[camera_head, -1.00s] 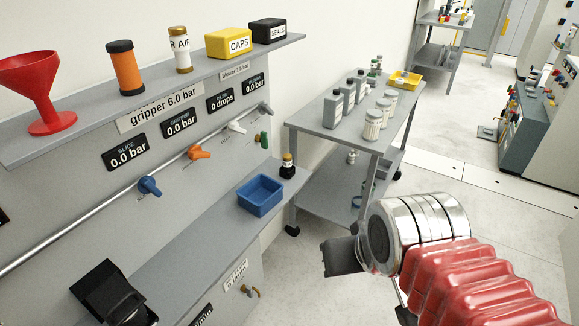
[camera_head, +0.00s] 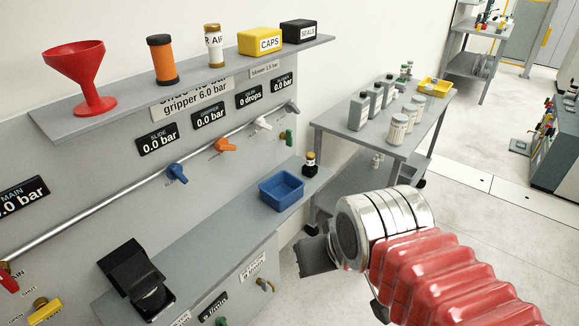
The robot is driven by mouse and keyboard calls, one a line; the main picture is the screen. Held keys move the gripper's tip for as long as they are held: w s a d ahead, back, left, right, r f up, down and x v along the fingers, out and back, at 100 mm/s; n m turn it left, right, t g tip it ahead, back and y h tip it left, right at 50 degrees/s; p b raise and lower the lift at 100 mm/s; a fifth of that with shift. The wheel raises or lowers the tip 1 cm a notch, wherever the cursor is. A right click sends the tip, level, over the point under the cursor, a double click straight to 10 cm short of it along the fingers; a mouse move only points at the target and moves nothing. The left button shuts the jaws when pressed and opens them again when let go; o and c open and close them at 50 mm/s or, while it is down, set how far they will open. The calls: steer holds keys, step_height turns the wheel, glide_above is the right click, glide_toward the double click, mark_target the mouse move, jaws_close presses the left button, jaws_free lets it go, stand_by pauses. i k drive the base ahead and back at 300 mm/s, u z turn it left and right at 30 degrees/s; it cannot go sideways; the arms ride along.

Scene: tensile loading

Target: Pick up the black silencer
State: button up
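No part is plainly marked as the black silencer. A small black piece with a white band and brass-coloured top (camera_head: 310,164) stands upright on the lower ledge, just right of the blue tray; I cannot tell if it is the silencer. A larger black angled block (camera_head: 135,275) sits at the ledge's near left end. My gripper (camera_head: 314,256) shows as a dark shape beyond my silver wrist, over the floor in front of the ledge. It is apart from both black things. Its fingertips are not clear, and nothing is seen held.
The blue tray (camera_head: 282,191) sits on the ledge. The upper shelf (camera_head: 190,98) carries a red funnel (camera_head: 88,80), an orange-black cylinder (camera_head: 161,60) and a yellow CAPS box (camera_head: 262,41). Valve handles stick out along the panel. A grey cart (camera_head: 345,138) with bottles stands behind.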

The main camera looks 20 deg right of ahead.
mark_target(310, 159)
steer(key=u, duration=3.8)
steer(key=k, duration=1.6)
